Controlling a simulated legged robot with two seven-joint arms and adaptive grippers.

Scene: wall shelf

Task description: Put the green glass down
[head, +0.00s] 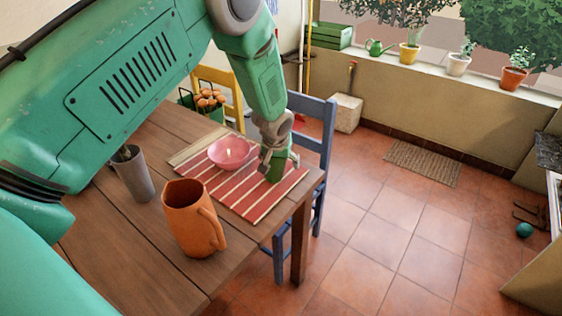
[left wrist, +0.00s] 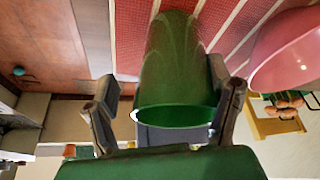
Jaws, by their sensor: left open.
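The green glass (head: 278,169) appears to stand upright on the red-and-cream striped mat (head: 245,203), near the table's right end. My left gripper (head: 272,150) is at the glass and partly hides it in the head view. In the left wrist view the green glass (left wrist: 175,60) lies between the two fingers of my left gripper (left wrist: 168,103), which are open around it. Whether a finger touches the glass is hard to tell. My right gripper is in neither view.
A pink bowl (head: 229,152) sits on the mat close beside the gripper. An orange pitcher (head: 192,218) and a grey cup (head: 133,174) stand on the wooden table (head: 130,245). A blue chair (head: 313,140) is just beyond the table's edge.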

